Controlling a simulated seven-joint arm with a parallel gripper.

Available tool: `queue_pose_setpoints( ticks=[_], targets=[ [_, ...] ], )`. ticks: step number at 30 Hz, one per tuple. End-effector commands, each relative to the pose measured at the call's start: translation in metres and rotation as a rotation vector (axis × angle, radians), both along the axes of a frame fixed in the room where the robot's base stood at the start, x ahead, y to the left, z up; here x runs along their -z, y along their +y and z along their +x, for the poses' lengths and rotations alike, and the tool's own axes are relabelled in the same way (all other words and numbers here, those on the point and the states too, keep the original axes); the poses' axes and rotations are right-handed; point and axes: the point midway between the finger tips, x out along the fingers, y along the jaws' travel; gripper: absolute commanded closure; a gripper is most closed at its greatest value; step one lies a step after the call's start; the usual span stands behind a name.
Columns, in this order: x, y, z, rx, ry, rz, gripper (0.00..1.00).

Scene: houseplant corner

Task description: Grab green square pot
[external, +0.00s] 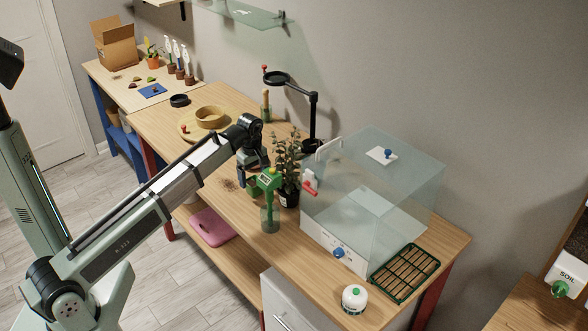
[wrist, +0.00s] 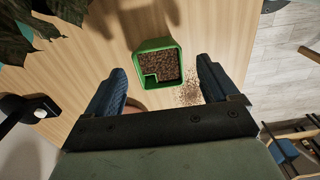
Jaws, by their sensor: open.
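The green square pot (wrist: 148,140) shows in the wrist view as a green open-topped box with brown soil (wrist: 168,66) inside and a small green square corner piece. My gripper (wrist: 160,66) is open, with one blue finger on each side of the pot in the picture and gaps between. Nothing is held. In the external view my gripper (external: 252,176) is low over the middle of the wooden bench, behind a green-topped spray bottle (external: 270,218). There I cannot make out the pot clearly; the gripper and bottle cover that spot.
A leafy potted plant (external: 288,172) stands close to the right of my gripper. A clear box (external: 375,190) is farther right, and a black magnifier stand (external: 314,115) is behind. Spilled soil (external: 228,185) lies left of the gripper. A round wooden tray (external: 190,130) is farther back.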

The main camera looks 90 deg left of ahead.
Motion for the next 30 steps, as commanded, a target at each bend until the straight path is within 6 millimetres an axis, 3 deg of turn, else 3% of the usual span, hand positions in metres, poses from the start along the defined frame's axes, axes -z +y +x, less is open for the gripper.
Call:
queue_pose_setpoints(
  ticks=[9, 18, 30],
  targets=[
    [0.038, 0.002, -0.002, 0.001, 0.001, 0.001, 0.13],
    [0.043, 0.002, -0.001, 0.001, -0.001, 0.002, 0.13],
    [0.043, 0.002, -0.001, 0.001, -0.001, 0.002, 0.50]
  ],
)
